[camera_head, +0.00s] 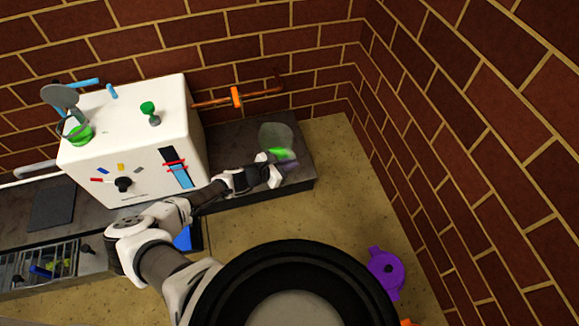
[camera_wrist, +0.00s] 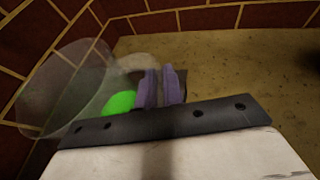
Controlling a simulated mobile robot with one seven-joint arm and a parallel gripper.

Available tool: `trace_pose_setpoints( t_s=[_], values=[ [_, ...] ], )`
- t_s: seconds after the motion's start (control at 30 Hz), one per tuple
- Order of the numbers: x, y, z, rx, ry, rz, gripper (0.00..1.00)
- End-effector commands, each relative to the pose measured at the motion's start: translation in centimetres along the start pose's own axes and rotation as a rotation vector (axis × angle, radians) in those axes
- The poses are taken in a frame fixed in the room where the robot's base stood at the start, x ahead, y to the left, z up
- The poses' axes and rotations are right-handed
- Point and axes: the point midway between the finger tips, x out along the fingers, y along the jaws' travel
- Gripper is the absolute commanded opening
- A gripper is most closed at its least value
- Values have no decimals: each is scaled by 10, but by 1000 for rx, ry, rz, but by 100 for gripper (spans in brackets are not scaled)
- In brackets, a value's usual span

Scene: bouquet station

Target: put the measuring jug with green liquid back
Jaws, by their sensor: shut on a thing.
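The measuring jug (camera_head: 276,136) is clear, with bright green liquid low inside it. In the head view it is at the right end of the dark counter (camera_head: 300,172), near the brick wall. My gripper (camera_head: 287,160) is at its near side. In the wrist view the jug (camera_wrist: 62,85) is left of the purple fingers (camera_wrist: 160,88), with the green liquid close to them. The fingers are close together and shut on the jug, at a pale part that looks like its handle. I cannot tell whether the jug's base touches the counter.
A white machine (camera_head: 130,140) with a blue gauge and a green knob stands left of the jug. An orange valve pipe (camera_head: 237,97) runs along the wall behind. A purple object (camera_head: 386,272) lies on the floor at right.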

Motion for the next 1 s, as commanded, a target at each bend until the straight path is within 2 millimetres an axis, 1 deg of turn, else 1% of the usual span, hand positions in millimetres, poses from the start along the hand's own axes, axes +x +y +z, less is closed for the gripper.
trace_pose_setpoints(
  t_s=[0.03,0.07,0.3,0.4,0.43,0.57,0.9,1.0],
  values=[
    [3,0,-7,0,-1,0,0],
    [3,0,-8,1,-1,1,0],
    [3,0,-8,2,-1,0,0],
    [4,0,-11,2,-2,1,0],
    [4,0,-10,1,0,0,12],
    [4,0,-10,1,0,0,29],
    [2,0,-7,1,0,0,30],
    [-8,1,-7,0,0,2,30]
  ],
)
